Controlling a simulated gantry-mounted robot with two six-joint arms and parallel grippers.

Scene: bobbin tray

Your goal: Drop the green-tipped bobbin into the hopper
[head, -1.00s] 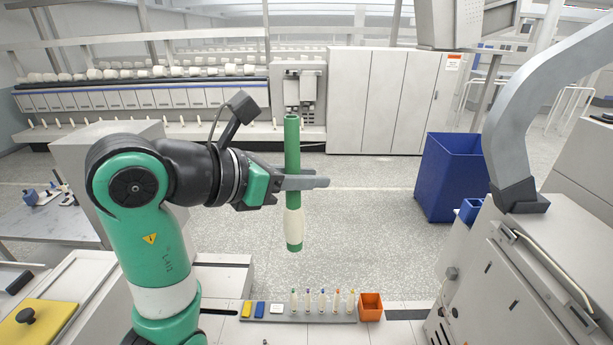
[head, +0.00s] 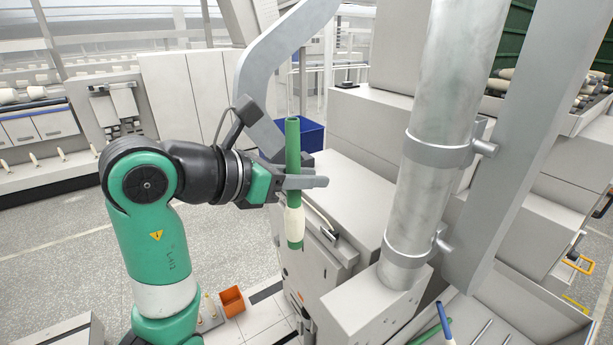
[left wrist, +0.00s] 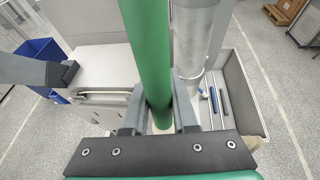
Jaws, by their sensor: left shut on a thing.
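The bobbin (head: 292,142) is a green tube with cream yarn wound around its lower part and a green end at the bottom. My left gripper (head: 300,183) is shut on it, above the yarn, and holds it upright in the air in front of the grey machine. In the left wrist view the green tube (left wrist: 150,50) stands between the fingers (left wrist: 160,115); its lower end is hidden. An open grey box (left wrist: 243,75) with a few rods and a blue-tipped piece (head: 443,320) lies right of the held bobbin; I cannot tell whether it is the hopper. My right gripper is out of view.
A thick metal pipe (head: 440,130) rises between the held bobbin and the machinery at the right. A curved grey arm-like post (head: 268,80) stands close behind my left gripper. A blue bin (head: 303,135) and a small orange box (head: 232,301) also show.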

